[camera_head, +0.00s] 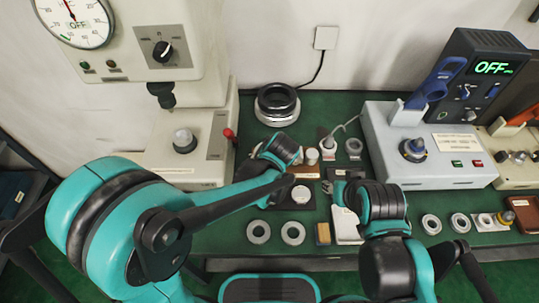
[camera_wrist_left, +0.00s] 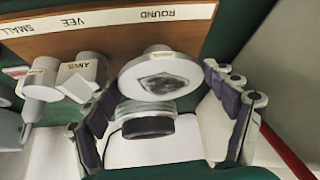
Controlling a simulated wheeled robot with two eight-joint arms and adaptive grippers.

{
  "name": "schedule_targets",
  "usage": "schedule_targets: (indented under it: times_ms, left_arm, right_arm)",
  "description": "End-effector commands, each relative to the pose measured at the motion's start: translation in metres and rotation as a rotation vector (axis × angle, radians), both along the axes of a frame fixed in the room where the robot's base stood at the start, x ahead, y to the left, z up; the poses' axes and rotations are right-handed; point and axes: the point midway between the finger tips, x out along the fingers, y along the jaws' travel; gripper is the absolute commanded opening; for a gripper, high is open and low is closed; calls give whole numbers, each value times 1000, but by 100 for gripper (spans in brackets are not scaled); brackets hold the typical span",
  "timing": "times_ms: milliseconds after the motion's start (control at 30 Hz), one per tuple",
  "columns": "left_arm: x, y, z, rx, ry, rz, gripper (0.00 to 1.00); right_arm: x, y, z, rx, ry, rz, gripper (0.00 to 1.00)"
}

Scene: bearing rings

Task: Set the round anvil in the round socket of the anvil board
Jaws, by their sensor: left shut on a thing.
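The anvil board (camera_wrist_left: 120,38) shows as a brown wooden board with a white strip lettered ROUND, VEE and SMALL, upside down in the left wrist view. My left gripper (camera_head: 288,150) reaches over the back middle of the bench. In its wrist view the fingers (camera_wrist_left: 170,98) are shut on the round anvil (camera_wrist_left: 133,84), a pale disc with a grey patch and a short stub. The stub is near the ROUND lettering; I cannot tell whether it touches the board. Two other pale anvils (camera_wrist_left: 78,78) stand beside it. My right gripper (camera_head: 342,190) is low at centre, its jaws unclear.
A press with a red-knobbed lever (camera_head: 229,133) stands at left. A black ring stack (camera_head: 277,103) is behind my left gripper. A grey control box (camera_head: 425,150) stands at right. Loose rings (camera_head: 259,231) and small parts lie in front, with green bench between.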

Motion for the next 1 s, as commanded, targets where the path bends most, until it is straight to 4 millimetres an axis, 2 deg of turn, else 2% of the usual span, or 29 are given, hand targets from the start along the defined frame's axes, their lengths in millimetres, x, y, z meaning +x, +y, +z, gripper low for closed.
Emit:
schedule_targets:
  times_ms: [300,333,400,767,867,1000]
  left_arm:
    - [0,0,3,1,-1,1,29]
    - [0,0,3,1,-1,1,87]
    - [0,0,3,1,-1,1,100]
    - [0,0,3,0,0,0,100]
    - [-4,-1,9,1,0,-1,100]
    - [-15,-3,26,0,0,-1,100]
  right_arm:
    - [0,0,2,0,0,0,40]
    - [0,0,2,0,0,0,40]
    - [0,0,2,0,0,0,40]
    - [0,0,2,0,0,0,40]
    - [0,0,2,0,0,0,40]
    - [0,0,2,0,0,0,40]
